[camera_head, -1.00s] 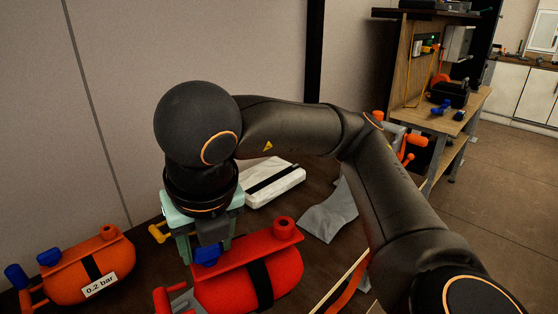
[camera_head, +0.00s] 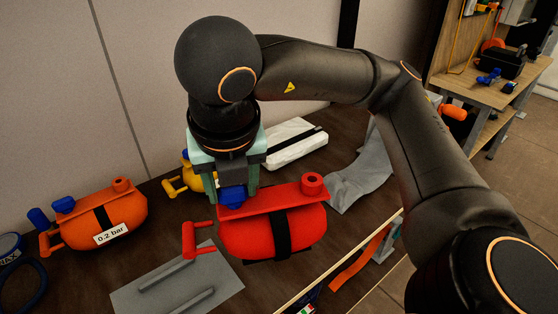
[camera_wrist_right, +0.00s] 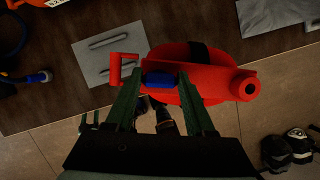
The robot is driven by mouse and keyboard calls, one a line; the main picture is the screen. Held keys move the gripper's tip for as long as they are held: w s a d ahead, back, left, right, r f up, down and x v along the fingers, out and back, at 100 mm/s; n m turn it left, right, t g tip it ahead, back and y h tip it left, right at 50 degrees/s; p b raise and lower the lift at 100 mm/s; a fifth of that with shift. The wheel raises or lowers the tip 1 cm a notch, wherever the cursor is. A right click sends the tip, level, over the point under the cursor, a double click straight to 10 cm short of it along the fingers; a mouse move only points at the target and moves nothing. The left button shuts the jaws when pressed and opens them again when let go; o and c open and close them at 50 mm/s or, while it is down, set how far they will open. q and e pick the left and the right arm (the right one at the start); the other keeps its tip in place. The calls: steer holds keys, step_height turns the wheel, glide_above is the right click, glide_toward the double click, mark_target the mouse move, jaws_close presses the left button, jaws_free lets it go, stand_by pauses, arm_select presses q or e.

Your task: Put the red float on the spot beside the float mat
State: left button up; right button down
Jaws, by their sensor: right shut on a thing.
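My right gripper (camera_head: 232,195) is shut on the blue grip of the red float (camera_head: 262,236). The red float has a black band, a red handle at its left end and a round red cap at its right end. In the right wrist view the red float (camera_wrist_right: 215,88) hangs below my fingers, partly past the table edge. The grey float mat (camera_head: 160,290) lies on the table to the left of and below the float, with two raised bars and nothing on it. The spot beside the mat cannot be made out. My left gripper is not in view.
An orange float (camera_head: 98,222) labelled 0.2 bar stands at the left. A yellow thing (camera_head: 188,182), a white packet (camera_head: 290,146) and grey cloth (camera_head: 362,168) lie behind. A blue ring (camera_head: 22,270) lies far left.

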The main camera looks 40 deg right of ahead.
steer(key=w+d+f+b, duration=0.5)
steer(key=w+d+f, duration=0.2)
steer(key=d+f, duration=0.4)
steer(key=shift+d+f, duration=0.35)
steer(key=shift+f, duration=0.55)
steer(key=shift+f, duration=0.2)
steer(key=shift+c, duration=1.3)
jaws_free()
steer(key=shift+r, duration=0.1)
